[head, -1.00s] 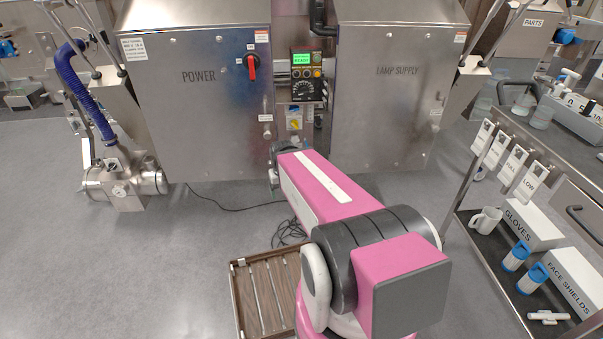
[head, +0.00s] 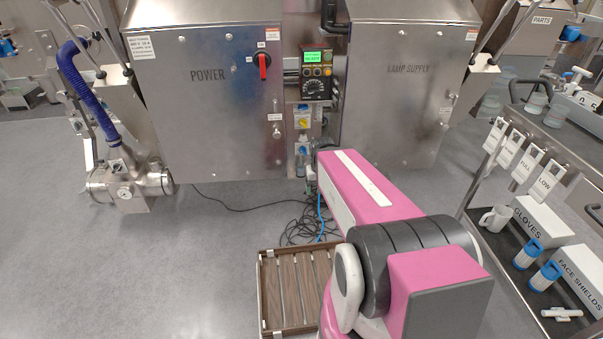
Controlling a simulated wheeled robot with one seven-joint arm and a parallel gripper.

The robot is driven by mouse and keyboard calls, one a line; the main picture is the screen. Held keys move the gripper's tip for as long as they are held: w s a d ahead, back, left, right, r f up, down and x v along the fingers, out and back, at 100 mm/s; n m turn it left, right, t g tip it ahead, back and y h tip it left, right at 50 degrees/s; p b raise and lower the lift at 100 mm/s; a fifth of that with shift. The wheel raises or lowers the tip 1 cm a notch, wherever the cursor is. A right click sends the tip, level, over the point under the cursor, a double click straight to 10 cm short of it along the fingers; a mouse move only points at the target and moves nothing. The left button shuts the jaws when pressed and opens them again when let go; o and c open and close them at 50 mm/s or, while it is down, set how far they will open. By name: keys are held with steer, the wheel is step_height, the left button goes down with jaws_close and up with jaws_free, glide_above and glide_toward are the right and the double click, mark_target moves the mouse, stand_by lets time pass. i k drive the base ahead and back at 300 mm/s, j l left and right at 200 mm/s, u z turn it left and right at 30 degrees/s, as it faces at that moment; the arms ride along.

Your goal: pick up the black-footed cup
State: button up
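I cannot make out a cup with a black foot in the head view. A plain white mug (head: 496,218) stands on the lower shelf of the cart at the right; no black foot shows on it. Two translucent cups (head: 535,104) (head: 557,114) stand on the cart's top; their bases are too small to judge. My pink arm reaches away from me toward the gap between the two steel cabinets. My gripper is hidden beyond the arm's far end, so its opening and anything in it do not show.
The steel POWER cabinet (head: 208,110) and LAMP SUPPLY cabinet (head: 405,105) stand ahead. A slatted wooden tray (head: 263,300) and loose cables (head: 300,228) lie on the floor by my arm. The cart (head: 478,185) holds boxes and blue-white bottles.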

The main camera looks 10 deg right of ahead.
mark_target(300, 168)
steer(key=i+j, duration=0.15)
steer(key=j, duration=0.3)
steer(key=i+j+z, duration=0.1)
steer(key=j, duration=0.35)
steer(key=i+j, duration=0.15)
steer(key=j, duration=0.3)
steer(key=i+j, duration=0.15)
steer(key=j, duration=0.3)
steer(key=i+j+z, duration=0.1)
steer(key=j, duration=0.4)
steer(key=i+j, duration=0.15)
steer(key=j, duration=0.3)
